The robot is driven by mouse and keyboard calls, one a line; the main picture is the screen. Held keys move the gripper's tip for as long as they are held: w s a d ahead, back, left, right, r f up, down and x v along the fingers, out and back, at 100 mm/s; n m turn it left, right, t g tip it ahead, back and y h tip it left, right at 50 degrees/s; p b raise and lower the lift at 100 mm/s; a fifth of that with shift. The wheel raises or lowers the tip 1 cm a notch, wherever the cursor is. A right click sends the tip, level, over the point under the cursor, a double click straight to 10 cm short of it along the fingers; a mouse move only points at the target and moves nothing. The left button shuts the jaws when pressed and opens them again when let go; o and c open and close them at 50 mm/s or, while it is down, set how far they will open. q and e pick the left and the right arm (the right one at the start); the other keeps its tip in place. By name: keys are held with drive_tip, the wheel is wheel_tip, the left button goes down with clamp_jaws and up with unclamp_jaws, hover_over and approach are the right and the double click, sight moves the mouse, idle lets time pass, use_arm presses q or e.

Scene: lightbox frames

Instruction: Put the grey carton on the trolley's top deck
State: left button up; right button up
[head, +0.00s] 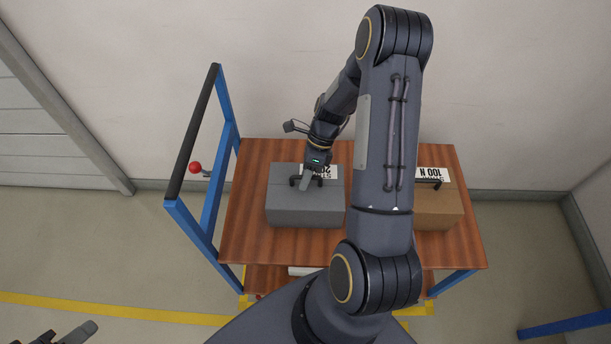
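The grey carton (300,211) rests on the wooden top deck (245,223) of the trolley, left of its middle. It has a white printed label and a dark handle on top. My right gripper (307,188) reaches down from above to this handle. One grey finger covers the middle of the handle, and the other finger is hidden, so I cannot tell whether it grips. My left gripper (72,336) is partly in view at the bottom left corner, away from the trolley; its opening cannot be made out.
A brown carton (437,208) with a handle and label stands on the deck's right side, partly behind my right arm. The trolley's blue push frame (210,205) rises on the left. A red knob (195,167) shows beside it. A wall stands behind.

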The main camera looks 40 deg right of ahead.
drive_tip(key=shift+o, duration=0.5)
drive_tip(key=shift+r, duration=0.2)
drive_tip(key=v, duration=1.1)
drive_tip(key=s+a+r+n+t, duration=0.2)
drive_tip(key=a+r+n, duration=0.2)
drive_tip(key=r+n, duration=0.3)
drive_tip(key=s+a+r+n+t+h, duration=0.1)
drive_tip(key=s+a+r+n+t, duration=0.1)
drive_tip(key=s+a+n, duration=0.4)
drive_tip(key=s+a+r+n+t, duration=0.3)
drive_tip(key=s+a+r+n, duration=0.2)
drive_tip(key=n, duration=0.7)
drive_tip(key=s+a, duration=0.2)
drive_tip(key=s, duration=0.1)
drive_tip(key=shift+r+h, duration=0.3)
drive_tip(key=shift+h, duration=0.1)
